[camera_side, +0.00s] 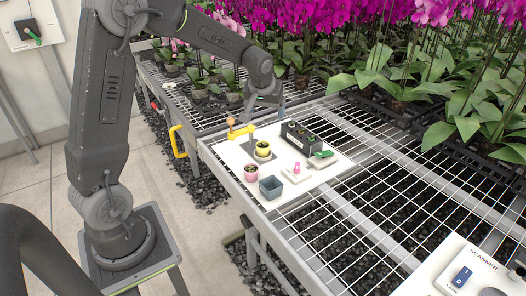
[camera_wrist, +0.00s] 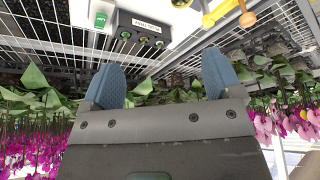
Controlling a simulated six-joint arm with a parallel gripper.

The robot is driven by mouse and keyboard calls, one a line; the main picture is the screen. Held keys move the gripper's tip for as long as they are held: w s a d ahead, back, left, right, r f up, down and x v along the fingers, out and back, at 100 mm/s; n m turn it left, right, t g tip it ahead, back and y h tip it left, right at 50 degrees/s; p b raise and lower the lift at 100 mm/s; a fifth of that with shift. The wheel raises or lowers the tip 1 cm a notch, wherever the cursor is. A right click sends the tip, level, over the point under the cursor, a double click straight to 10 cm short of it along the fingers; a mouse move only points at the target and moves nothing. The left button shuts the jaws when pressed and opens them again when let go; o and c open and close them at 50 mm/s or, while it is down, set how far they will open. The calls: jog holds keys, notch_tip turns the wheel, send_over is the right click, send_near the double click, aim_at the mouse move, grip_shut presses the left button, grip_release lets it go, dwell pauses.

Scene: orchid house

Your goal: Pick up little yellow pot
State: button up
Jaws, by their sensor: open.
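The little yellow pot (camera_side: 262,149) stands upright on the white board (camera_side: 253,203) in the side view, with dark contents showing in its top. It is behind a pink pot (camera_side: 251,173) and beside a yellow-orange valve-like handle (camera_side: 240,130). My gripper (camera_side: 267,108) is above and behind the yellow pot, apart from it. In the wrist view my gripper (camera_wrist: 163,78) shows two blue-grey fingers spread wide with nothing between them.
A blue-grey square pot (camera_side: 271,188) stands in front. A black box (camera_side: 301,138), a pink knob (camera_side: 296,167) and a green-topped piece (camera_side: 322,155) are to the right. Orchids crowd the back. Open wire bench (camera_side: 370,150) lies right of the board.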

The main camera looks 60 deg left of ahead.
jog(key=w+a+f+n, duration=0.2)
jog(key=w+a+f, duration=0.2)
jog(key=a+f, duration=0.5)
jog(key=g, duration=0.1)
send_near(263, 146)
notch_tip(263, 146, down, 2)
jog(key=shift+f+n, duration=0.2)
jog(key=shift+n, duration=0.1)
jog(key=shift+x, duration=2.9)
jog(key=shift+d, duration=0.15)
jog(key=shift+c, duration=0.2)
jog(key=c, duration=1.1)
jog(key=shift+o, duration=0.2)
